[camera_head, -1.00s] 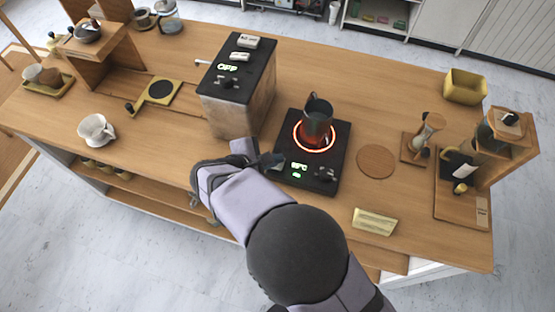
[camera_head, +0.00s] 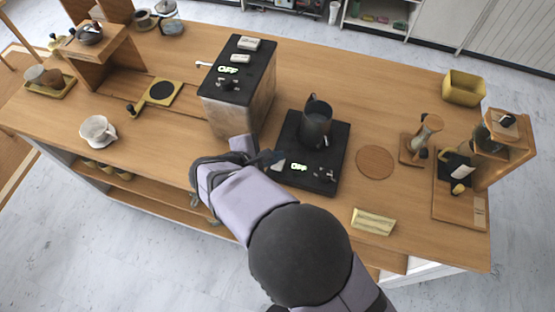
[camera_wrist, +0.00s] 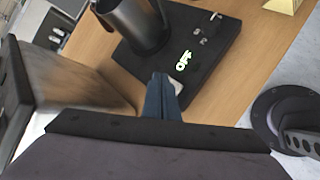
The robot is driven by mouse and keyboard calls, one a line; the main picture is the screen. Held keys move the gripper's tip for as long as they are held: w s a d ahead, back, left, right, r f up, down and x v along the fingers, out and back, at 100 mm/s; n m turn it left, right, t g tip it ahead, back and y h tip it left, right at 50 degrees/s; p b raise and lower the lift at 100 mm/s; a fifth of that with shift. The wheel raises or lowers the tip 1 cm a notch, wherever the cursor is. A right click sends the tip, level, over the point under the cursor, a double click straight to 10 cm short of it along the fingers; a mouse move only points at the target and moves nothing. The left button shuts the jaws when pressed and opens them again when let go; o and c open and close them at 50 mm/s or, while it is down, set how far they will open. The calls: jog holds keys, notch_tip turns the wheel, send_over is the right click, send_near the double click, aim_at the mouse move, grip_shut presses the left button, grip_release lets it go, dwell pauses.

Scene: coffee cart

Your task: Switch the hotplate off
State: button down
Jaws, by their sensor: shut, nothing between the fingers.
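The hotplate (camera_head: 333,162) is a black slab on the wooden counter. Its display reads OFF in green and no ring glows. A dark pitcher (camera_head: 316,122) stands upright on it. The control knob (camera_head: 326,175) is at the right of its front edge. The wrist view also shows the hotplate (camera_wrist: 222,45), the pitcher (camera_wrist: 135,24) and the knob (camera_wrist: 214,18). My gripper (camera_head: 277,157) is shut and empty, at the hotplate's front left corner, beside a small pale switch or plate. In the wrist view its fingertips (camera_wrist: 161,80) are close to that pale piece (camera_wrist: 177,86); contact is unclear.
A box-shaped machine (camera_head: 222,92), its display also reading OFF, stands left of the hotplate. A round wooden coaster (camera_head: 375,161) and a pale yellow sign (camera_head: 373,222) are on the right. A wooden stand (camera_head: 508,155) is farther right. The counter between hotplate and coaster is clear.

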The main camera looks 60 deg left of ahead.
aim_at(275, 166)
jog(key=shift+r, duration=0.15)
jog(key=shift+r+p, duration=1.95)
jog(key=shift+r, duration=0.9)
